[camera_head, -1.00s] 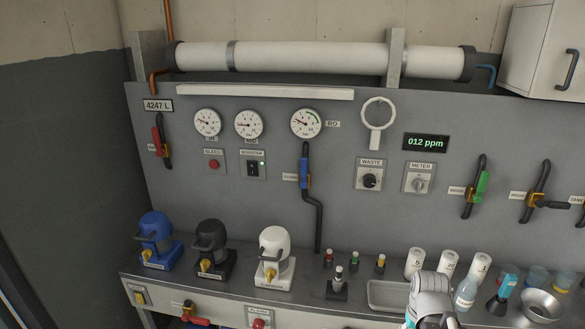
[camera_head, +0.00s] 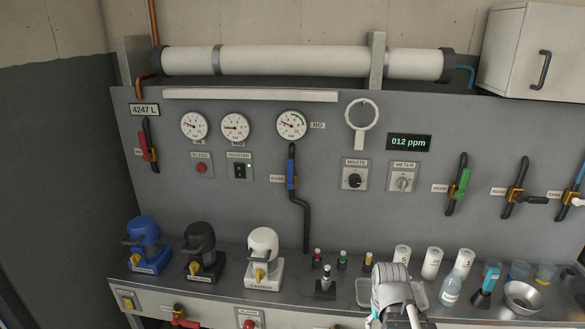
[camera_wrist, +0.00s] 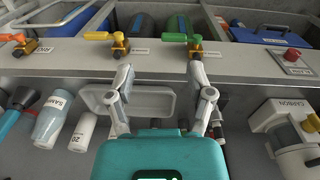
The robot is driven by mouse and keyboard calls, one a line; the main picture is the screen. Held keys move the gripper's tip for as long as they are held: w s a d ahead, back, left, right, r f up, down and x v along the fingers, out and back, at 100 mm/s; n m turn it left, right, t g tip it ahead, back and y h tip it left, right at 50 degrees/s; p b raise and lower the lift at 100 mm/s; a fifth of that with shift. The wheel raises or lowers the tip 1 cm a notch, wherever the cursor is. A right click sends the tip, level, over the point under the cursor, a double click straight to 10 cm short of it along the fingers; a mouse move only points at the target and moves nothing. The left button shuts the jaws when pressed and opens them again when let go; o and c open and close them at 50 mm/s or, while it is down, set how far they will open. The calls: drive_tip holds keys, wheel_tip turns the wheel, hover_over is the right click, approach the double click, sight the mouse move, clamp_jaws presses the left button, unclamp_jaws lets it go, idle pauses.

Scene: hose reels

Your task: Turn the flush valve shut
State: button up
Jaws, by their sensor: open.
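The valve with the blue handle (camera_head: 291,175) is on the grey wall panel in the head view, on a dark pipe below the right-hand gauge. Its small label seems to read FLUSH, but is blurred. The handle stands upright, in line with the pipe. My gripper (camera_wrist: 160,76) is open and empty in the wrist view, its fingers over the bench by a shallow tray (camera_wrist: 160,103). In the head view my arm's end is at the bottom, right of and below the blue handle, and its fingertips are out of sight.
Blue, black and white pump-like units (camera_head: 263,258) line the bench's left side. Small capped bottles (camera_head: 325,280) stand below the blue-handled valve. Cups, a bottle and a bowl (camera_head: 521,298) are at right.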

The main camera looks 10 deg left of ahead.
drive_tip(key=w+r+n+t+h+p, duration=0.25)
drive_tip(key=w+n, duration=0.25)
drive_tip(key=w, duration=0.3)
drive_tip(key=n+t+y+p, duration=0.4)
drive_tip(key=n+t, duration=1.1)
drive_tip(key=n, duration=1.5)
approach(290, 168)
drive_tip(key=s+a+h, duration=0.1)
drive_tip(key=s+h, duration=0.1)
drive_tip(key=s, duration=0.1)
drive_tip(key=shift+w+f+y+p, duration=0.1)
drive_tip(key=shift+f+y+p, duration=0.05)
drive_tip(key=shift+y+p, duration=0.15)
drive_tip(key=shift+w, duration=0.15)
drive_tip(key=w, duration=1.3)
drive_tip(key=shift+w+d, duration=0.2)
drive_tip(key=shift+w, duration=0.1)
